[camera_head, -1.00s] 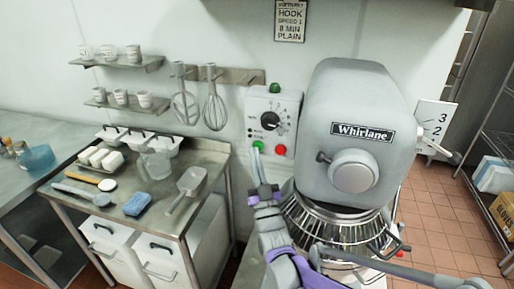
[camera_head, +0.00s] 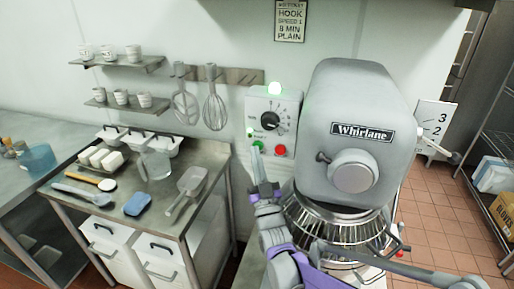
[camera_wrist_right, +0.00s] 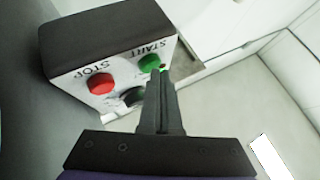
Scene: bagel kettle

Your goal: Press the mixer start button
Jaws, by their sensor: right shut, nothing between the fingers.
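The mixer (camera_head: 350,130) is a large grey machine marked Whirlane. Its control box (camera_head: 274,122) stands at its left, with a dark dial (camera_head: 270,120), a red stop button (camera_head: 280,150) and a green start button. The green start button (camera_wrist_right: 149,63) and the red stop button (camera_wrist_right: 101,83) show with labels in the right wrist view. My right gripper (camera_head: 257,158) is shut and empty, its fingertips at the green button, touching it or nearly so. The fingers partly hide the button in the head view. My left gripper is not in view.
A steel side table (camera_head: 214,155) at the left holds a scoop (camera_head: 187,188), a blue sponge (camera_head: 137,204), a clear jug (camera_head: 155,163) and white tubs. Whisks (camera_head: 214,105) hang on the wall. The mixer's wire guard (camera_head: 335,225) is close to my right arm.

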